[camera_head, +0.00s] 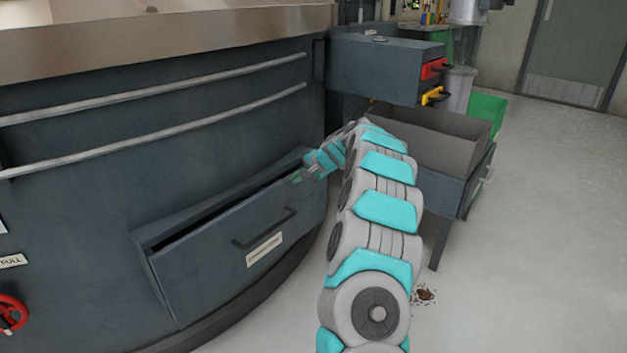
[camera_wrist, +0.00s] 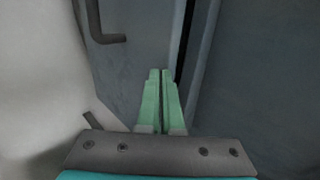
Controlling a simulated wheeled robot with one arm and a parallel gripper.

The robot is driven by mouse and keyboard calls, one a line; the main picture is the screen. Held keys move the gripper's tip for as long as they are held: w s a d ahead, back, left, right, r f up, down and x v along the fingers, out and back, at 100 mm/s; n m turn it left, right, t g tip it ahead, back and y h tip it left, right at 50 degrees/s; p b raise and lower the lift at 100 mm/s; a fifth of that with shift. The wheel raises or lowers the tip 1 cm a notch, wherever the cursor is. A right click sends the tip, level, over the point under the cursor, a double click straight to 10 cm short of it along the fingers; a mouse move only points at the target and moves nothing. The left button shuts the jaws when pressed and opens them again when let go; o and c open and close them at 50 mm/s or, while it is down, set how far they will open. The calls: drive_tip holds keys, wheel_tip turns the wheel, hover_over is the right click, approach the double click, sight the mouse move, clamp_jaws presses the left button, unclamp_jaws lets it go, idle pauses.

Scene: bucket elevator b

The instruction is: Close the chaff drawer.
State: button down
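The drawer (camera_head: 222,262) low in the dark curved machine stands partly open, with a dark gap along its top. It has a dark bar handle and a pale label too small to read; I take it for the chaff drawer. My gripper (camera_head: 299,176) is at the upper right corner of this drawer. In the wrist view, the green fingers of my gripper (camera_wrist: 160,73) are together with nothing between them. The drawer front (camera_wrist: 140,45) with its handle lies ahead of them, and the dark gap is just to the right. I cannot tell whether the fingertips touch the drawer.
Two pale rails (camera_head: 160,105) run along the machine (camera_head: 70,200) above the drawer. At the right stand a box with red and yellow handles (camera_head: 380,68) and an open grey tray (camera_head: 430,145). Brown debris (camera_head: 425,294) lies on the floor. The floor at right is clear.

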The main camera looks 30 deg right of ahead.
sight(288, 177)
drive_tip(key=w, duration=0.1)
drive_tip(key=w+a, duration=0.1)
drive_tip(key=w, duration=0.1)
drive_tip(key=shift+a+p, duration=0.15)
drive_tip(key=shift+p, duration=0.2)
drive_tip(key=shift+w+a+r, duration=0.1)
drive_tip(key=shift+w, duration=0.25)
